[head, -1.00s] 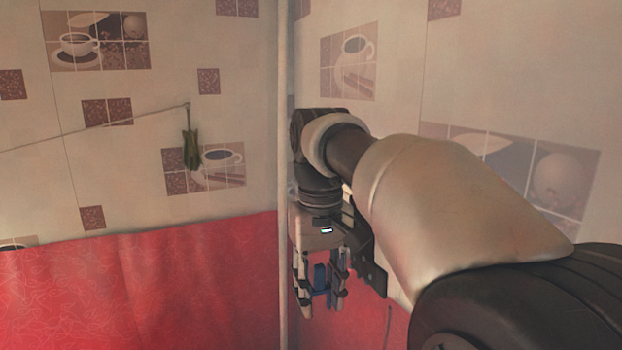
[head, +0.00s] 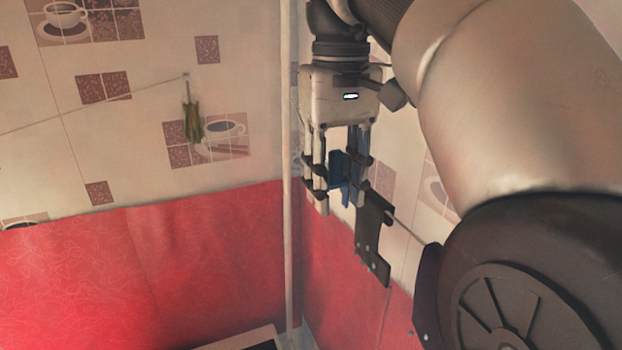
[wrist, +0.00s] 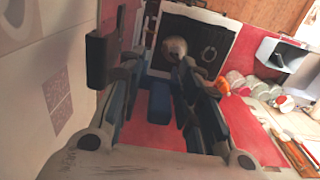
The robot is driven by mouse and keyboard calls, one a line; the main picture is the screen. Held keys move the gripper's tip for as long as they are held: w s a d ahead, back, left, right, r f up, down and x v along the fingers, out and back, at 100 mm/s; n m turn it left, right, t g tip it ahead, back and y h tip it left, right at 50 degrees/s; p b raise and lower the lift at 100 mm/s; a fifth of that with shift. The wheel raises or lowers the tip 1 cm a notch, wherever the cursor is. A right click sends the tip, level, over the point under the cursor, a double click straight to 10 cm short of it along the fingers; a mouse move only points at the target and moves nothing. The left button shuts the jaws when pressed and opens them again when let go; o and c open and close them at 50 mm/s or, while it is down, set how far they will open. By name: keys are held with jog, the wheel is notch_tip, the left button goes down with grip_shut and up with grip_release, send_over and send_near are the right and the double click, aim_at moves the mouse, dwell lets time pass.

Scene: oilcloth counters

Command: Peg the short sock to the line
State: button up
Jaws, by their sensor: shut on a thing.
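My gripper (head: 339,204) points downward beside the pale vertical post in the head view. Its fingers are shut on a blue piece (head: 341,170), which also shows between the fingers in the wrist view (wrist: 160,103). I cannot tell whether this piece is a peg or cloth. The line (head: 95,105) runs along the left wall up to a small hook (head: 186,76). A limp olive-green thing (head: 192,124) hangs at that end, apart from my gripper. I cannot make out which thing is the short sock.
The pale post (head: 287,160) stands at the wall corner, close to my gripper. In the wrist view, a white-rimmed dark surface (wrist: 226,28) lies below. A red counter, round pale items (wrist: 255,86) and long wooden items (wrist: 291,148) are at right.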

send_over(383, 202)
jog(key=shift+a+r, duration=0.25)
jog(key=shift+d+f+b, duration=0.2)
jog(key=shift+f+b, duration=1.25)
jog(key=shift+f, duration=0.7)
jog(key=o, duration=0.9)
